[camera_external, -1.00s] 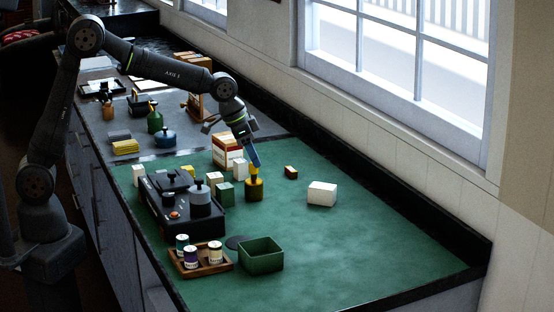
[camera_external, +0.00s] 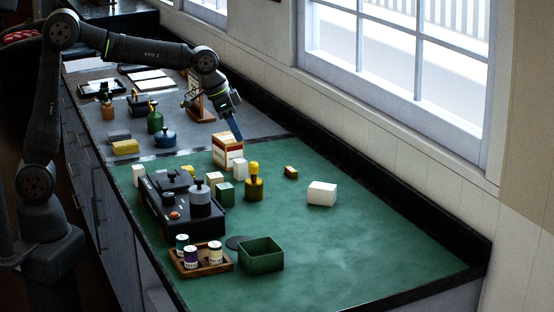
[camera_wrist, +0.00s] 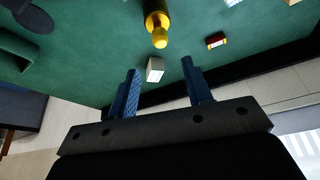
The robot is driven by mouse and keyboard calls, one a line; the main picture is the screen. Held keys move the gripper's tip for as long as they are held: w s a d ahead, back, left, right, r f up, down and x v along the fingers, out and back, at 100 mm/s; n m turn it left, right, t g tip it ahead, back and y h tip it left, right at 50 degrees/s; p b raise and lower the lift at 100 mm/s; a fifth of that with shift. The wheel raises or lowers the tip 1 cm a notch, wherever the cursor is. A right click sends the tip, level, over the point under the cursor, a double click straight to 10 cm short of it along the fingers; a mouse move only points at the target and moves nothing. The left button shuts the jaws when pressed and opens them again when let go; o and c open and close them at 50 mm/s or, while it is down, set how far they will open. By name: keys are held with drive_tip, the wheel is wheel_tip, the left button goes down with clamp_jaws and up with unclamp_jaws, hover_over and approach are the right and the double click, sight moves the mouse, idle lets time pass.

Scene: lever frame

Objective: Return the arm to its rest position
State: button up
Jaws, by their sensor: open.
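My gripper (camera_external: 237,132) is above the far part of the green mat in the external view, behind the orange-and-white box and up and to the left of the yellow-topped bottle. In the wrist view my gripper (camera_wrist: 163,90) has its two blue fingers spread apart with nothing held between them. A white block (camera_wrist: 155,70) shows beyond the fingertips, apart from them. The bottle (camera_external: 254,186) with a yellow knob stands upright on the mat, and it also shows in the wrist view (camera_wrist: 157,22), clear of the fingers.
The orange-and-white box (camera_external: 228,152) stands just below my gripper. A black stove-like unit (camera_external: 180,212), a wooden tray (camera_external: 203,263) with jars, a green bin (camera_external: 261,255) and a white block (camera_external: 322,193) are on the mat (camera_external: 340,245). The window wall runs along the right.

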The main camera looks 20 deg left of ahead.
sight(250, 162)
drive_tip(key=x, duration=1.3)
drive_tip(key=shift+s+a+f, duration=0.1)
drive_tip(key=shift+a, duration=0.05)
drive_tip(key=r, duration=0.5)
drive_tip(key=shift+s+r, duration=0.15)
drive_tip(key=shift+s, duration=0.2)
drive_tip(key=s+r, duration=0.6)
drive_tip(key=s, duration=0.5)
drive_tip(key=w+a+f+n, duration=0.1)
drive_tip(key=w+a+f, duration=0.25)
drive_tip(key=a, duration=0.35)
drive_tip(key=w+a+f+n, duration=0.1)
drive_tip(key=w+a+f, duration=0.1)
drive_tip(key=w+a, duration=0.35)
drive_tip(key=shift+y, duration=0.3)
drive_tip(key=w+a+f, duration=0.1)
drive_tip(key=w+f, duration=0.1)
drive_tip(key=w+a+f, duration=0.2)
drive_tip(key=w+f, duration=0.1)
drive_tip(key=w+a+f, duration=0.1)
drive_tip(key=w+f, duration=0.2)
drive_tip(key=shift+w+a, duration=0.2)
drive_tip(key=shift+a, duration=0.1)
drive_tip(key=shift+f, duration=0.65)
drive_tip(key=shift+r, duration=0.1)
